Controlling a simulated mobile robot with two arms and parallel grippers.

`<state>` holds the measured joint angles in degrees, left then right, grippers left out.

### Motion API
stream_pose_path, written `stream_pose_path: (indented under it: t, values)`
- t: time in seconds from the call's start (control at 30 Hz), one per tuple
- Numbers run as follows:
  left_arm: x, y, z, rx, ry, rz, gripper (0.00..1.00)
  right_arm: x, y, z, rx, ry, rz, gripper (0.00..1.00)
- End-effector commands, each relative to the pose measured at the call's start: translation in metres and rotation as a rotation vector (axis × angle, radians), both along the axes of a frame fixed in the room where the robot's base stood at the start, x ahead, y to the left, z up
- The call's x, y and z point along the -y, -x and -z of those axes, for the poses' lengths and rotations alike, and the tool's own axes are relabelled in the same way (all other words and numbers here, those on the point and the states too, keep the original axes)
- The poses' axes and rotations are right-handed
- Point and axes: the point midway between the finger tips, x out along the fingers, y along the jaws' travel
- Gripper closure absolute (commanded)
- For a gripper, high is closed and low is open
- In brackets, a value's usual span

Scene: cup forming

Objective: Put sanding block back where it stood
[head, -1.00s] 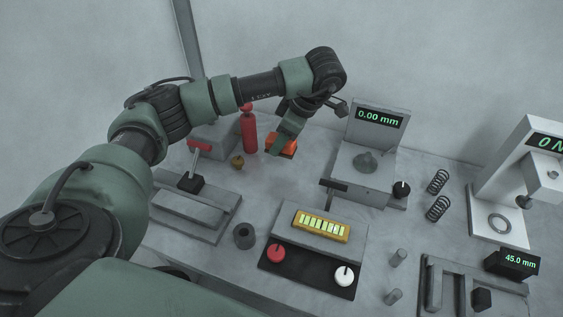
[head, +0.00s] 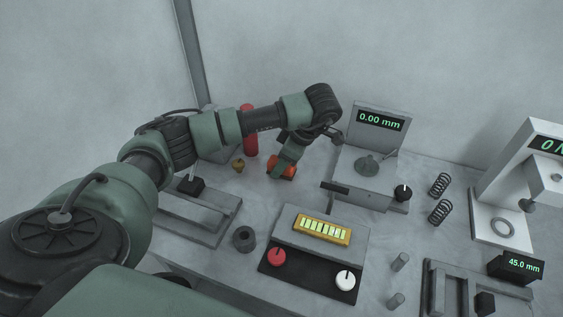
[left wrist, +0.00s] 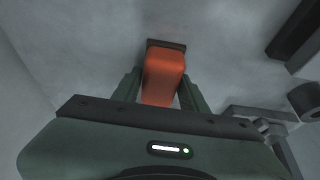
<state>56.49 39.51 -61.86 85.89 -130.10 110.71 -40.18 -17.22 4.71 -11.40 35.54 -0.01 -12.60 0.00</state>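The sanding block (head: 281,171) is orange-red with a dark sole, which shows in the left wrist view (left wrist: 164,75). My left gripper (head: 287,162) points down at the back of the bench, with its fingers on both sides of the block. It is shut on the block. The block is low over the bench (head: 215,270); I cannot tell whether its sole touches the surface. My right gripper is in neither view.
A red cylinder (head: 250,140) and a small brass piece (head: 238,165) stand left of the block. The 0.00 mm gauge stand (head: 352,195) is close on the right. The bench in front of the block is clear back to the yellow-display panel (head: 290,232).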

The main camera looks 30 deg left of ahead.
Motion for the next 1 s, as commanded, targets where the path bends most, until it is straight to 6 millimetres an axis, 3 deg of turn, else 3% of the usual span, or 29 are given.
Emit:
stream_pose_path:
  t: [0.47, 0.6, 0.8, 1.0]
  values:
    - [0.001, -0.001, -0.007, 0.003, 0.001, 0.0, 0.38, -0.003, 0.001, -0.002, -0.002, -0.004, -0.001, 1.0]
    - [0.01, -0.004, -0.027, 0.006, 0.002, 0.001, 0.38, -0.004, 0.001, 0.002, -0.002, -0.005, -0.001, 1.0]
    - [0.026, -0.008, -0.073, 0.007, -0.002, 0.002, 0.38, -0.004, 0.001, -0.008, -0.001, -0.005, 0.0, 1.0]
    - [0.039, -0.01, -0.102, 0.004, -0.001, 0.001, 0.38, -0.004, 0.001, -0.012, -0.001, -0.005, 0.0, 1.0]
